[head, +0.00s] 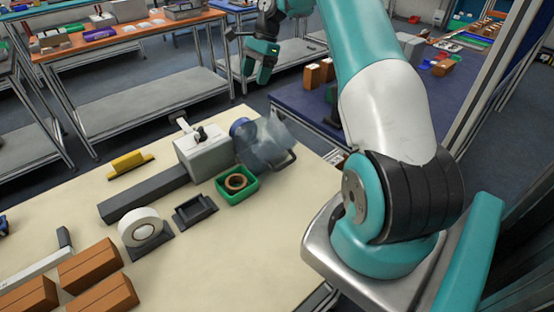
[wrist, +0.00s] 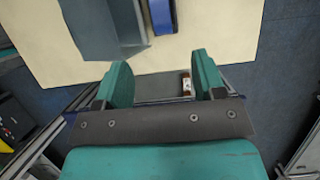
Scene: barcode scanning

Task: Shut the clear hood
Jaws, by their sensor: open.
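The clear hood (head: 268,146) is a see-through, bluish shell with a dark handle (head: 285,161). It juts out from the right side of a grey box-shaped machine (head: 203,148) on the cream table, by a blue round part (head: 240,128). It looks swung outward, though its exact angle is hard to tell. My gripper (head: 258,76) is beyond the table's far edge, above and apart from the hood. In the wrist view my gripper (wrist: 161,80) is open and empty, with its teal fingers wide apart.
A green tray with a brown roll (head: 236,183) stands in front of the hood. A white tape roll (head: 143,227), a black tray (head: 194,210) and brown boxes (head: 90,263) lie nearer. A blue-topped table (head: 300,100) stands behind. The table's right front is clear.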

